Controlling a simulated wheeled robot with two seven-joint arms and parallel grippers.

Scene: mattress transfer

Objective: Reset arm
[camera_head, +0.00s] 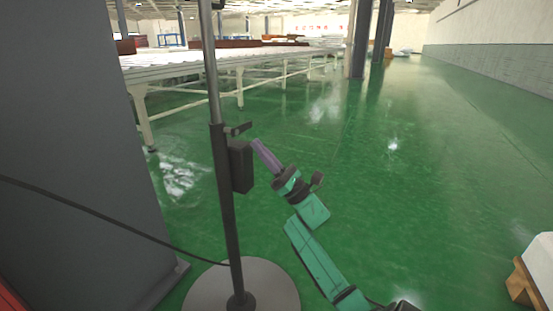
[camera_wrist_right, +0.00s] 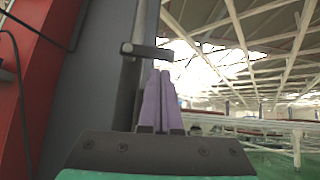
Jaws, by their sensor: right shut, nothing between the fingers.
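My right arm reaches up from the bottom of the head view, with green links and a dark wrist. Its purple-fingered right gripper (camera_head: 259,148) is shut and empty. It is beside the dark box (camera_head: 241,167) on the upright pole (camera_head: 227,200). In the right wrist view the two purple fingers (camera_wrist_right: 161,85) lie together, pointing up near a dark bar (camera_wrist_right: 147,51) on the pole. I cannot tell whether they touch it. My left gripper is not in view.
A grey pillar (camera_head: 70,130) fills the left, with a cable crossing it. The pole has a round base (camera_head: 270,290). A long white conveyor table (camera_head: 190,72) runs behind. A white block on a pallet (camera_head: 540,262) sits at the lower right. Green floor (camera_head: 430,180) lies open at right.

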